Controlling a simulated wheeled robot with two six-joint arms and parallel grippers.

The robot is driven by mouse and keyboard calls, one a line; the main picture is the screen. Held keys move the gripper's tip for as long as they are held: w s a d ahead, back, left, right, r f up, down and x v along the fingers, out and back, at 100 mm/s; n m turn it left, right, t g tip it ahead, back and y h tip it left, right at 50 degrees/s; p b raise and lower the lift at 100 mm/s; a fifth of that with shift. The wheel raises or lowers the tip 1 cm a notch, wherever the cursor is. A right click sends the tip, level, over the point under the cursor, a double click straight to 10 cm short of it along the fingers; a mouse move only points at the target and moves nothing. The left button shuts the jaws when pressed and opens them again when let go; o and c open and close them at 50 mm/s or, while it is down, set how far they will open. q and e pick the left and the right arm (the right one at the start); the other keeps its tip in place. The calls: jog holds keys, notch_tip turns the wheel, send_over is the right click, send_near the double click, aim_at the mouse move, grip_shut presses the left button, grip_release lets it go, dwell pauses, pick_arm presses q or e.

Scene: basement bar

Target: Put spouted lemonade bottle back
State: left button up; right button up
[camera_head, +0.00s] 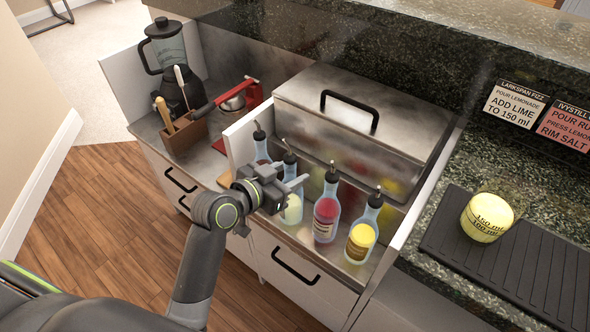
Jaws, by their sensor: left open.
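Spouted bottles stand in a row in the steel well in front of the lidded steel bin. My right gripper is not in view.
A measuring cup (488,217) of yellow liquid stands on the black ribbed mat (510,255) at the right. The steel bin lid (365,112) is closed behind the bottles. A blender (172,65) and wooden utensil box (183,137) stand at the left. Recipe cards (515,103) are on the backsplash.

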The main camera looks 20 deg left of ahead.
pick_arm(q)
jog(key=v, duration=1)
